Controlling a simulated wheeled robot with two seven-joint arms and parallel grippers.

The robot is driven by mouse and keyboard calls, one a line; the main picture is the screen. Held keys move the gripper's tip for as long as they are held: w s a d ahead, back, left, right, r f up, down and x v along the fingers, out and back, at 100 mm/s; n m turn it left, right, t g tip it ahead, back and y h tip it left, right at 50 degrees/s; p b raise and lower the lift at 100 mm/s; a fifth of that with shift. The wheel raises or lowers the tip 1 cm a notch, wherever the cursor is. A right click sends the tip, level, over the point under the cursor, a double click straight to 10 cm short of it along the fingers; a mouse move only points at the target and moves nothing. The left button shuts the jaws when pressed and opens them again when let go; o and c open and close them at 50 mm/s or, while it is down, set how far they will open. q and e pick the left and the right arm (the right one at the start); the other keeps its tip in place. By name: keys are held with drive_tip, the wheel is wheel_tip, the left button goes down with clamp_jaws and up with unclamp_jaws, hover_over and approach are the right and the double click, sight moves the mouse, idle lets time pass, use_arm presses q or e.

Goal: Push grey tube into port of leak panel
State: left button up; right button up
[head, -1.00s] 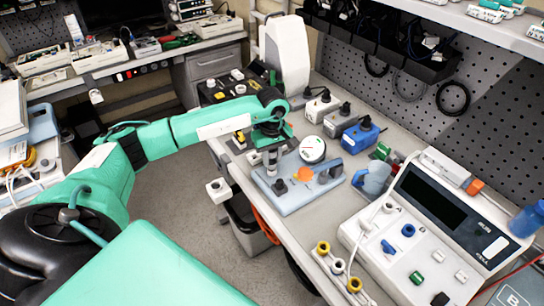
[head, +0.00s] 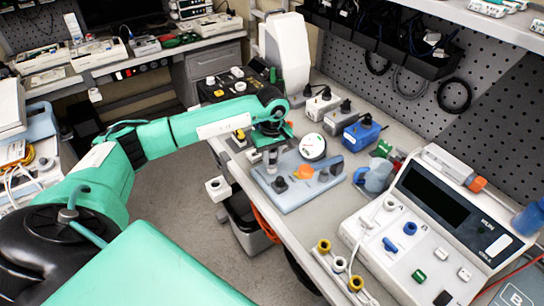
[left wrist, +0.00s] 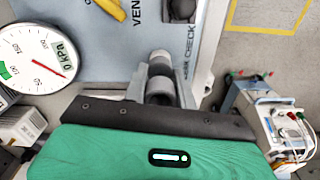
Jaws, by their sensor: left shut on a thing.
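The leak panel (head: 310,191) is a light blue plate on the bench, with a round white gauge (head: 312,146), black knobs and an orange part. My left gripper (head: 270,158) is over the panel's left part, pointing down. It is shut on the grey tube (left wrist: 160,68), a short cylinder seen between the fingers in the left wrist view. The tube is above or at the panel's edge strip with the printed word CHECK. The port is hidden beneath the tube and fingers, so I cannot tell whether the tube is in it. My right gripper is not in view.
A blue box (head: 361,135) and grey boxes stand behind the panel. A light blue jug-like item (head: 374,176) is to its right, then a large white console (head: 430,225). A white tall device (head: 286,50) stands behind my gripper.

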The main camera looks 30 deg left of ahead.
use_arm(q)
drive_tip(key=o, duration=1)
drive_tip(key=shift+o, duration=0.7)
drive_tip(key=o, duration=0.4)
drive_tip(key=shift+c, duration=0.2)
drive_tip(key=shift+r, duration=0.1)
drive_tip(key=shift+r+p, duration=1.35)
drive_tip(key=shift+r, duration=2.1)
drive_tip(key=shift+f, duration=0.1)
